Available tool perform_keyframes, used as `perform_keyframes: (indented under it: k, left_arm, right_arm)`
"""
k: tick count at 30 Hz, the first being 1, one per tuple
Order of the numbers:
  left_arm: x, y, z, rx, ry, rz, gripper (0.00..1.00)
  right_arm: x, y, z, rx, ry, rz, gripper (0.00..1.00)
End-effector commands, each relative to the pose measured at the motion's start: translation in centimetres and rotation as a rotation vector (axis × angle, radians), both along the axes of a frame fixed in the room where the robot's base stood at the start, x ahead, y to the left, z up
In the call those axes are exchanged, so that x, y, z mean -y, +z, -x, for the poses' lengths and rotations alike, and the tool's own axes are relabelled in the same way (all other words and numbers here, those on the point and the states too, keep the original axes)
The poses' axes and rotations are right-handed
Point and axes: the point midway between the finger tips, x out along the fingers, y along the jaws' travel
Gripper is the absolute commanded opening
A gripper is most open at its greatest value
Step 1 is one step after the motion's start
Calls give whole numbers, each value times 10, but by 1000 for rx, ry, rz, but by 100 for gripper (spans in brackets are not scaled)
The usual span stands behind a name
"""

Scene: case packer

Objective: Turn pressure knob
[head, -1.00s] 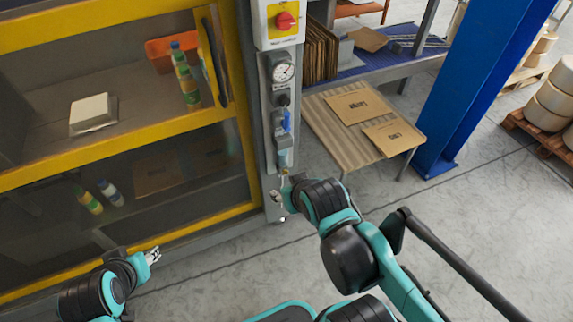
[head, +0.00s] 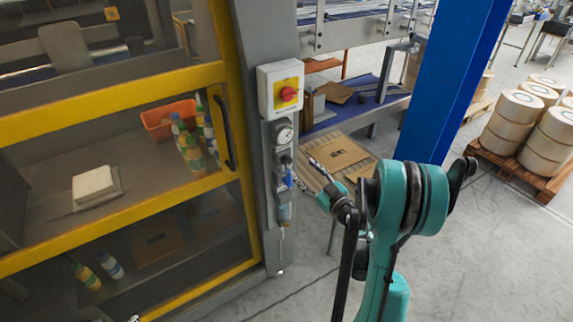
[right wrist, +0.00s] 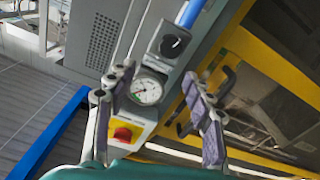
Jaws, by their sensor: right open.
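The black pressure knob (head: 284,159) sits on the grey panel just below the round white gauge (head: 284,134). In the right wrist view the knob (right wrist: 175,42) is clear, beyond the fingertips, with the gauge (right wrist: 148,90) between the fingers in the picture. My right gripper (head: 310,173) is to the right of the panel, near knob height. Its two fingers are spread and empty in the right wrist view (right wrist: 157,76), apart from the knob. Only a small tip of my left gripper (head: 134,318) shows at the bottom edge of the head view.
A red rotary switch (head: 288,94) on a yellow plate is above the gauge. A blue-bodied filter unit (head: 288,178) hangs below the knob. The yellow-framed cabinet door with a dark handle (head: 224,132) is left. A blue post (head: 440,95) stands right.

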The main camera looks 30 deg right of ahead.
Motion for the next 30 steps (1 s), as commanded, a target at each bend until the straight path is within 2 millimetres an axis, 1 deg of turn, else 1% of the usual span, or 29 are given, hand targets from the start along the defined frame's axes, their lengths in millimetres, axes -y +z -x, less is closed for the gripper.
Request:
perform_keyframes:
  k: [1,3,5,8,15,19,24,30]
  left_arm:
    - [0,2,0,0,0,0,40]
    - [0,2,0,0,0,0,40]
    - [0,1,0,0,0,0,40]
    - [0,-1,0,0,0,0,40]
    - [0,-8,0,0,0,0,40]
    - [0,-10,0,0,0,0,40]
    - [0,-11,0,0,0,0,40]
    - [0,-10,0,0,0,0,40]
  right_arm:
    - [1,-8,2,-16,15,-1,52]
    - [0,-16,3,-32,31,-4,52]
    - [-2,-19,1,-38,38,-4,52]
    - [-5,-20,-11,-38,42,-3,52]
    - [-10,-20,-51,-36,41,-4,52]
    - [-11,-19,-66,-36,40,-4,52]
    - [-11,-18,-73,-36,38,-4,52]
    - [-11,-18,-73,-36,38,-4,52]
